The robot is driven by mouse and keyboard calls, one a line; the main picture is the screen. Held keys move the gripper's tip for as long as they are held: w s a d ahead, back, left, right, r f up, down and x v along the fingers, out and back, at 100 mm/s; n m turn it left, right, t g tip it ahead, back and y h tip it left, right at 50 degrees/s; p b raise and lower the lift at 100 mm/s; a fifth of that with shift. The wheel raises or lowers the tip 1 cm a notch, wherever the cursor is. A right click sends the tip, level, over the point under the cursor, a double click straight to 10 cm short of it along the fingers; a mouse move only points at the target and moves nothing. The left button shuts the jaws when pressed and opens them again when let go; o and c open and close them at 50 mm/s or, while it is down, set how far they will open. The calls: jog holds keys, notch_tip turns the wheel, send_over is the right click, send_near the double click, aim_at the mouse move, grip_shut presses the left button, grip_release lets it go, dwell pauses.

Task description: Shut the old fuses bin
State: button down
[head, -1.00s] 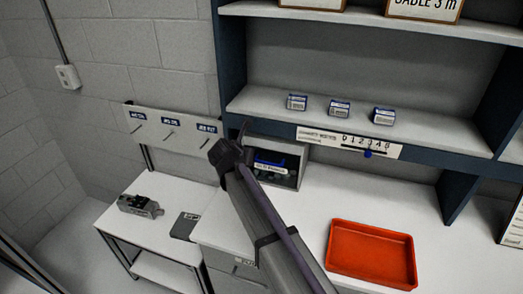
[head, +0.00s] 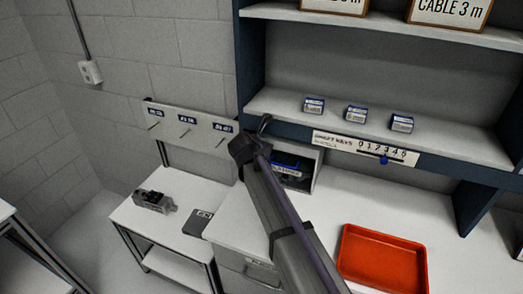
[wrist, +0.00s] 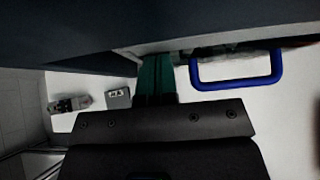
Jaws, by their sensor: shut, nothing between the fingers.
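A grey open-fronted box (head: 318,172) stands at the back of the white worktop, under the shelf, with a dark interior and something blue inside. My arm hides its left part. No label reading old fuses is legible, so I cannot tell for sure which container is that bin. The wrist view shows a blue U-shaped handle (wrist: 237,84) just right of my gripper (wrist: 155,72). The green fingers are together and empty, with a small visible gap to the handle. In the head view my arm hides the fingers.
A red tray (head: 383,262) lies on the worktop at right. A side table (head: 130,212) at left holds a grey device (head: 154,201) and a dark plate (head: 197,223). A shelf (head: 450,140) with several small boxes overhangs the worktop. A drawer cabinet (head: 236,262) stands below.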

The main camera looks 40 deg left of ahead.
jog(key=f+p+v, duration=0.1)
jog(key=p+v, duration=0.6)
jog(key=v, duration=0.6)
jog(key=shift+s, duration=0.45)
